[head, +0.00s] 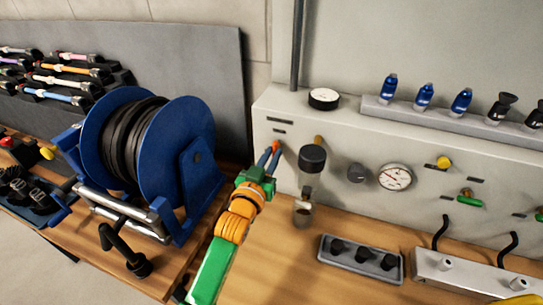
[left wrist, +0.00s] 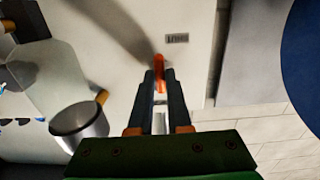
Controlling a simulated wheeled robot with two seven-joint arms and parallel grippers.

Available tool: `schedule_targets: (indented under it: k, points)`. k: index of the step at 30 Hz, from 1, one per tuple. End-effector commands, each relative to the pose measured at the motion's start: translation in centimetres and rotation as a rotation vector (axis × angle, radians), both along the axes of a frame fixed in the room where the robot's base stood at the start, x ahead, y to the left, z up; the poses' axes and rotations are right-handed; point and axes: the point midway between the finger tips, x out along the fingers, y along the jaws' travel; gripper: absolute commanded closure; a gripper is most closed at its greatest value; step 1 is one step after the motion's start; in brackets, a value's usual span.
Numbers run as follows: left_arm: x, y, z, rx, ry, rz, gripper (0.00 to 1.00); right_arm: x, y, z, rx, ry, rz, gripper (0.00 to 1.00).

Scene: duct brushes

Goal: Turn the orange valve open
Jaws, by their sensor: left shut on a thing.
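The orange valve (head: 275,146) is on the front of the pale panel, at its left end. Only a small part of its handle shows, just past my fingertips. My left gripper (head: 268,159) reaches up to it from the front and is shut on it. In the left wrist view, the orange handle (left wrist: 159,70) stands between the two dark fingers (left wrist: 160,85), its tip showing beyond them. The rest of the valve is hidden by the fingers, and I cannot tell its exact turn angle. My right gripper is not in view.
A dark-topped clear filter bowl (head: 311,160) hangs close to the right of my gripper. A blue hose reel (head: 178,150) stands to its left. A gauge (head: 395,177) and green-handled valve (head: 469,199) are further right. A grey tray (head: 360,259) lies on the bench.

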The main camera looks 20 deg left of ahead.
Motion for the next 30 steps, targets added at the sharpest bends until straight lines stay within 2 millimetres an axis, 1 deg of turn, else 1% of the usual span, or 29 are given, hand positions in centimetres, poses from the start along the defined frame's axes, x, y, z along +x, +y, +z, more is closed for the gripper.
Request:
schedule_targets:
  k: [1, 2, 3, 4, 11, 14, 17, 21, 24, 27, 30]
  points:
    - [0.1, 0.0, 0.5, -0.001, -0.013, 0.0, 0.76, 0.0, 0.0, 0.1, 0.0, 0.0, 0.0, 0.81]
    - [0.0, 0.0, 0.5, -0.001, -0.013, 0.0, 0.68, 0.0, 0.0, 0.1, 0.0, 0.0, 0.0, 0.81]
    - [0.0, 0.0, 0.4, -0.001, -0.011, 0.0, 0.57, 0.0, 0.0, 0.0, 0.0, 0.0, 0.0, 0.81]
    - [0.0, 0.0, 0.4, -0.001, -0.01, 0.0, 0.54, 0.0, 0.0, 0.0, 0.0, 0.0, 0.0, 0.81]
    - [0.0, 0.0, 0.2, 0.0, -0.005, 0.0, 0.54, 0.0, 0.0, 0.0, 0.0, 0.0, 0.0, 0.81]
    - [-0.4, 0.0, 0.1, 0.0, -0.004, 0.0, 0.54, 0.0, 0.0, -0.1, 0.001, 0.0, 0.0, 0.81]
    - [-1.9, 0.1, -0.1, 0.001, -0.003, 0.0, 0.54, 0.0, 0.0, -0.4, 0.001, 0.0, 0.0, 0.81]
    - [-4.7, 0.2, -0.1, 0.001, -0.004, -0.001, 0.54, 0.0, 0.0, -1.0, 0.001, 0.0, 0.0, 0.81]
    - [-6.2, 0.2, -0.1, 0.0, -0.003, -0.001, 0.54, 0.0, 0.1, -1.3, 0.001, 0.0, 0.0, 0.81]
    - [-6.9, 0.2, 0.1, 0.0, -0.005, -0.001, 0.54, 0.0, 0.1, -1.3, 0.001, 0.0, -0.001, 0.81]
    - [-7.0, 0.2, 0.2, 0.0, -0.006, -0.001, 0.54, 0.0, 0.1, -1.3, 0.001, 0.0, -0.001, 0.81]
